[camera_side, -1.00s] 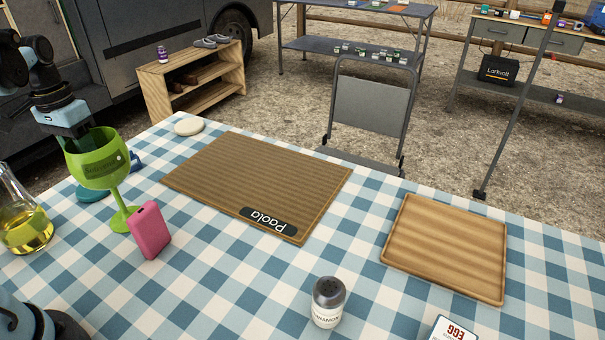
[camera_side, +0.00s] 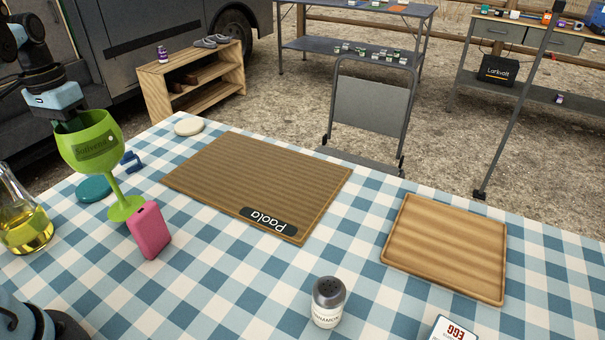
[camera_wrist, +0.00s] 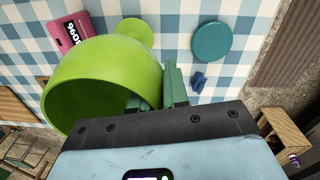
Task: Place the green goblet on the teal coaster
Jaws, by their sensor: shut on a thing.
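The green goblet (camera_side: 90,150) is held up by its bowl and tilts, with its foot lower right, just behind the pink box-shaped thing. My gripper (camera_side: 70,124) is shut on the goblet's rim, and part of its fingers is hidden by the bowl. In the wrist view my gripper (camera_wrist: 172,88) grips the wall of the goblet (camera_wrist: 105,85). The teal coaster (camera_side: 93,189) lies flat and bare on the checked cloth, left of the goblet's stem. In the wrist view the coaster (camera_wrist: 212,42) is right of the goblet's foot.
A pink thing (camera_side: 149,230) stands close by the goblet's foot. A flask of yellow liquid (camera_side: 24,220) stands left, near the coaster. A small blue thing (camera_side: 131,161) lies behind the stem. A brown placemat (camera_side: 255,180) and a wooden tray (camera_side: 445,248) lie to the right.

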